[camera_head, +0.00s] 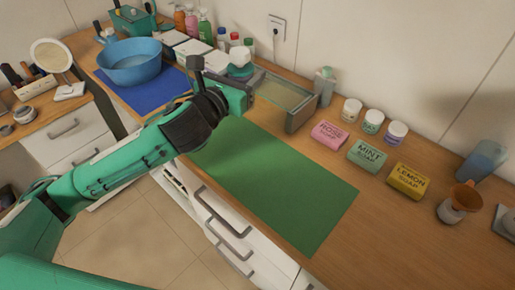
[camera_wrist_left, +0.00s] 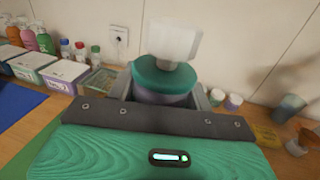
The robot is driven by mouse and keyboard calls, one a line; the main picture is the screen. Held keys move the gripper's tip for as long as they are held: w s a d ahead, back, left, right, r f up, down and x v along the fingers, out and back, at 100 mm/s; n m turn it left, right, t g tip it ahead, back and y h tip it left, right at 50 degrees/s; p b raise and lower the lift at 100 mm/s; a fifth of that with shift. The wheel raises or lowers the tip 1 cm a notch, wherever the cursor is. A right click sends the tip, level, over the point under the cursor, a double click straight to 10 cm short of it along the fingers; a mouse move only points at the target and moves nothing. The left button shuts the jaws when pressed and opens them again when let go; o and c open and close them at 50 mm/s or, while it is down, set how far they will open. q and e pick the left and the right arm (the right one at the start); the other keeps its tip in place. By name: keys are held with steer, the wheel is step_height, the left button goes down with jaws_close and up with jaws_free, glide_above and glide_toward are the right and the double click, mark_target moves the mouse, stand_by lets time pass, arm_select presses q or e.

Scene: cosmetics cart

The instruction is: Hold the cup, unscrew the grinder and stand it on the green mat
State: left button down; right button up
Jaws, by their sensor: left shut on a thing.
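My left gripper (camera_head: 243,90) is above the back edge of the green mat (camera_head: 280,190), near an open-topped tray. It is shut on a cup, whose greyish-purple side (camera_wrist_left: 163,98) shows between the fingers in the left wrist view. On top sits the grinder, with a teal collar (camera_wrist_left: 162,78) and a pale, blocky upper part; its pale top also shows in the head view (camera_head: 240,57). The two look joined and upright. The gripper and arm hide most of the cup. My right gripper is not in view. The green mat is bare where it shows.
Rose, mint and lemon soap boxes (camera_head: 367,156) stand right of the mat, with small jars (camera_head: 373,122) behind. The grey tray (camera_head: 300,112) is close behind the gripper. A blue bowl (camera_head: 135,62) sits at left. A brown funnel (camera_head: 464,192) stands far right.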

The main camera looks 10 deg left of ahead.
arm_select(q)
step_height(320, 180, down, 20)
steer(key=shift+r+b, duration=0.2)
steer(key=shift+b, duration=0.45)
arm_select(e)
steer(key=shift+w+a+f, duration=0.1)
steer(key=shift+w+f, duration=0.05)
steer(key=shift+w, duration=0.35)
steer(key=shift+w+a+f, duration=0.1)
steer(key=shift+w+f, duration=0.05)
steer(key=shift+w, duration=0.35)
arm_select(q)
steer(key=shift+f, duration=0.15)
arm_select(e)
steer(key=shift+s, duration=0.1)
arm_select(q)
steer(key=c, duration=0.6)
jaws_free()
steer(key=shift+f, duration=0.1)
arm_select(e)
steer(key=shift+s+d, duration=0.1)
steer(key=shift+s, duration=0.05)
